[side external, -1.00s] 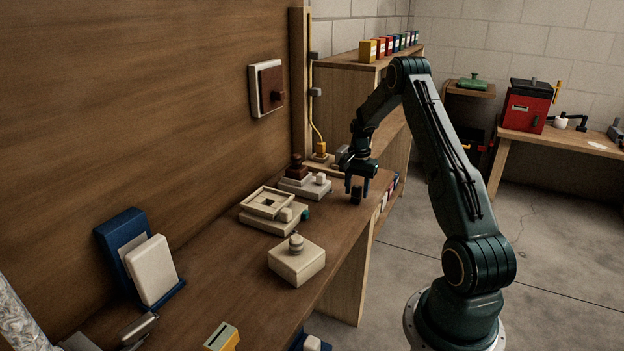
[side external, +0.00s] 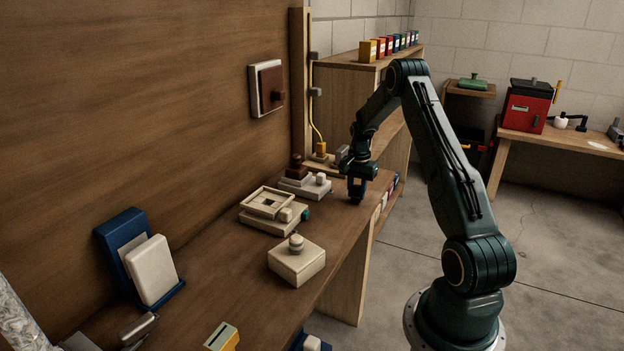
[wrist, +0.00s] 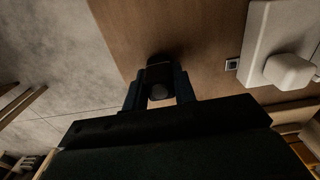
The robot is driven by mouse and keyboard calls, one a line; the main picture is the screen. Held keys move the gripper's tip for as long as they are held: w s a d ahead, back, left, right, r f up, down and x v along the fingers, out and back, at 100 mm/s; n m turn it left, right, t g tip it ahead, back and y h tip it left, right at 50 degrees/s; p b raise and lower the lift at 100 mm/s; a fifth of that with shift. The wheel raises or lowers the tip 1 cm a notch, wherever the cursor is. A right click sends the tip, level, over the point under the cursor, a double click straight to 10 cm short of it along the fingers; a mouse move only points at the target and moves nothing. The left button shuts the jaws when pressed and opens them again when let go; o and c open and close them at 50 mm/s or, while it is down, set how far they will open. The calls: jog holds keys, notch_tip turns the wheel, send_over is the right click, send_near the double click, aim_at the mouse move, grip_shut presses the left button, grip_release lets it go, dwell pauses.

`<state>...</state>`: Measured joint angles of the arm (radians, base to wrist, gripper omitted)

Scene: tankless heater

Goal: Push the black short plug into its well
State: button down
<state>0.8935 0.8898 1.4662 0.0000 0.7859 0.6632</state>
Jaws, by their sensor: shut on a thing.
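The black short plug (wrist: 159,92) is between the two fingers of my gripper (wrist: 160,78) in the wrist view. My gripper also shows in the side view (side external: 357,191), low over the far end of the wooden bench, with its fingers shut on the plug. The fingers hide most of the plug in the side view. A cream block with a raised square frame and an opening (side external: 267,203) sits to the left of my gripper. I cannot tell which opening is the plug's well.
A white block with a knob (side external: 318,187) stands just left of my gripper. A cream box with a round knob (side external: 296,262) is nearer the camera. A small dark square fitting (wrist: 232,64) lies near the white block.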

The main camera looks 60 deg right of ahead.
aim_at(357, 186)
jog(key=shift+r, duration=1.15)
jog(key=shift+r, duration=2.3)
jog(key=w+a+r, duration=0.3)
jog(key=w+a, duration=0.6)
jog(key=w, duration=0.1)
jog(key=w+a+r, duration=0.4)
jog(key=w+a, duration=0.6)
jog(key=shift+w+a, duration=0.3)
jog(key=shift+w, duration=0.1)
jog(key=shift+f, duration=0.2)
jog(key=shift+f, duration=2.25)
